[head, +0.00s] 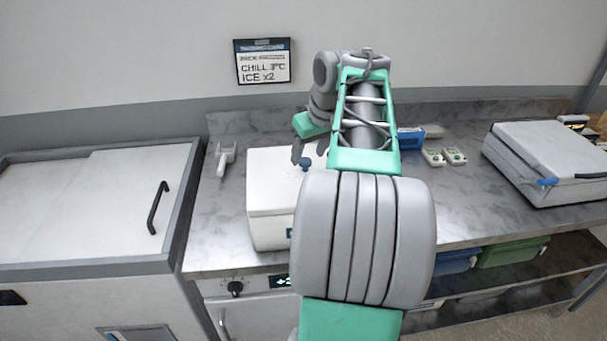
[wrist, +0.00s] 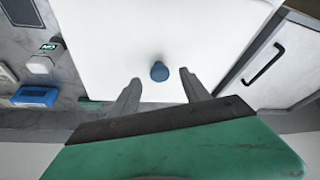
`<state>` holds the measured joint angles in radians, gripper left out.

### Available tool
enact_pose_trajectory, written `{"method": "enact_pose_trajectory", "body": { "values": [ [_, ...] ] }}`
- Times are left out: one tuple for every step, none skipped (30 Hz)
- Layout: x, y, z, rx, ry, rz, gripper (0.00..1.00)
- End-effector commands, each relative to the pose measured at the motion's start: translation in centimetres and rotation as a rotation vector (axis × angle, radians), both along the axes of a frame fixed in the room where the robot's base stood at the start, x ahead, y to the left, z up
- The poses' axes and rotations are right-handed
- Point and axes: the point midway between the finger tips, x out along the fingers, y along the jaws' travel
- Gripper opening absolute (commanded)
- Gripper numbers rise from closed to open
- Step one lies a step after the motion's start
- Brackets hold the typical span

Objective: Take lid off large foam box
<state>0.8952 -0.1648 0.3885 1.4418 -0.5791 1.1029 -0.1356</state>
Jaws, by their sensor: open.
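A white box (head: 268,212) stands on the counter, its flat white lid (head: 270,165) on top. A small round blue knob (head: 305,165) rises from the lid; it also shows in the wrist view (wrist: 159,71). My gripper (head: 309,151) is over the lid, close to the knob. In the wrist view my gripper (wrist: 160,77) is open and empty, with one finger on each side of the knob and a gap on both sides. My arm hides the box's right part in the head view. I cannot tell the exact height of the fingertips above the lid.
A white case (head: 548,155) with a blue latch stands at the right. Two small devices (head: 444,157) and a blue item (head: 410,139) lie behind my arm. A chest with a black handle (head: 158,207) adjoins the counter.

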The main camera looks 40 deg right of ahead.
Motion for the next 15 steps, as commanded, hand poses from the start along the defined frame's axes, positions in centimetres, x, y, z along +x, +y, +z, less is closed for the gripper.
{"method": "enact_pose_trajectory", "body": {
  "values": [
    [0.5,0.0,-0.9,0.003,0.002,0.001,0.54],
    [0.7,-0.1,-1.4,0.004,0.002,0.000,0.54],
    [0.9,-0.1,-1.9,0.002,0.001,0.002,0.54],
    [1.0,-0.2,-2.2,0.001,0.000,0.000,0.54],
    [1.1,-0.2,-2.4,0.001,0.000,0.000,0.54],
    [1.2,-0.2,-2.6,0.001,0.000,0.000,0.54],
    [1.2,-0.2,-2.6,0.000,0.000,0.000,0.54],
    [1.2,-0.2,-2.6,0.000,0.000,0.000,0.54],
    [1.2,-0.3,-2.6,-0.001,0.000,0.000,0.54],
    [1.2,-0.3,-2.6,-0.001,0.000,0.000,0.54],
    [1.2,-0.3,-2.6,0.000,0.000,0.000,0.54],
    [1.2,-0.3,-2.6,0.000,0.000,0.000,0.54],
    [1.2,-0.3,-2.6,0.000,0.000,0.000,0.51],
    [1.2,-0.3,-2.6,0.000,0.000,0.000,0.49],
    [1.2,-0.2,-2.6,0.000,-0.001,0.000,0.45]
  ]
}}
